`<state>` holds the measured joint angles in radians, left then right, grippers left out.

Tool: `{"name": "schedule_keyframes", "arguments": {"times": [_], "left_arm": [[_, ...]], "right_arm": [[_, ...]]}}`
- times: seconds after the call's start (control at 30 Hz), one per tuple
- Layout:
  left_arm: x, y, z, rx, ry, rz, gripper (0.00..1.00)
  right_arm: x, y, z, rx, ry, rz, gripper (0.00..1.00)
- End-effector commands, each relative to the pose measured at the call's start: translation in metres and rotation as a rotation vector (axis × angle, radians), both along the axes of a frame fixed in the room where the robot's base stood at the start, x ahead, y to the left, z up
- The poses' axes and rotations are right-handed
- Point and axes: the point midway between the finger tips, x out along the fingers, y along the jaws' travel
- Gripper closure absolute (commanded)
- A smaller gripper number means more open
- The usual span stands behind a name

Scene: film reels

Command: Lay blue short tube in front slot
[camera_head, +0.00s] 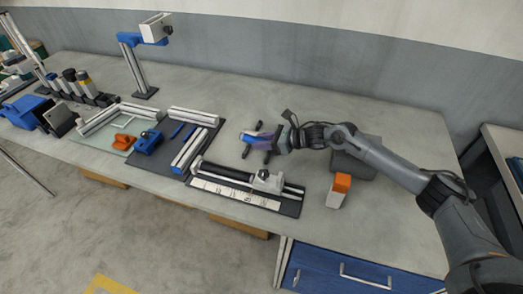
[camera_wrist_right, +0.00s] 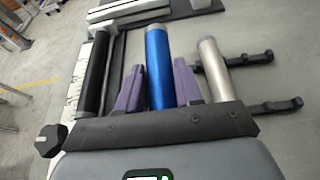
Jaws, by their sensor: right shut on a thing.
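The blue tube (camera_wrist_right: 158,75) sits between the two purple fingers of my right gripper (camera_wrist_right: 159,66), which is shut on it. In the head view the blue tube (camera_head: 250,137) shows at the left end of my right gripper (camera_head: 263,139), above the black rack (camera_head: 246,152). I cannot tell whether the tube touches the rack. In the right wrist view a silver tube (camera_wrist_right: 213,70) lies to the right of the blue one, by the dark rack arms (camera_wrist_right: 275,104). A black tube (camera_wrist_right: 93,75) lies to the left. My left gripper is not in view.
A ruler bed (camera_head: 237,194) with a grey carriage (camera_head: 268,182) stands at the table's front. An orange-topped box (camera_head: 339,190) and a grey block (camera_head: 356,156) stand near my right arm. A dark tray (camera_head: 205,128) lies left. The table behind the rack is clear.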

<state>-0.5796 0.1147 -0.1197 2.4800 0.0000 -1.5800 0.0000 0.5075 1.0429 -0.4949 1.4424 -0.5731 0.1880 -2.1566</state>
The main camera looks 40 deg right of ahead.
Motion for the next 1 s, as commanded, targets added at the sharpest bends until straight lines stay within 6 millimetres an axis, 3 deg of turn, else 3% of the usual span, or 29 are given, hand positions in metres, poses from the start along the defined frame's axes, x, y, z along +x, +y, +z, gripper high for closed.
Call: {"name": "schedule_keyframes", "arguments": {"times": [0.17,0.5,0.97,1.0], "left_arm": [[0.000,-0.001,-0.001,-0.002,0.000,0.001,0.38],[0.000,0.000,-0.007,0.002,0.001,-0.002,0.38],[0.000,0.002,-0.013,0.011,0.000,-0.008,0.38],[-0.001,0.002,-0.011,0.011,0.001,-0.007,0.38]], "right_arm": [[0.003,0.002,-0.004,0.001,-0.001,0.000,0.98],[0.003,0.002,-0.040,0.002,-0.001,0.000,0.98],[0.003,0.002,-0.046,0.000,-0.002,0.000,0.98],[0.003,0.002,-0.045,0.000,-0.001,0.000,0.59]]}}
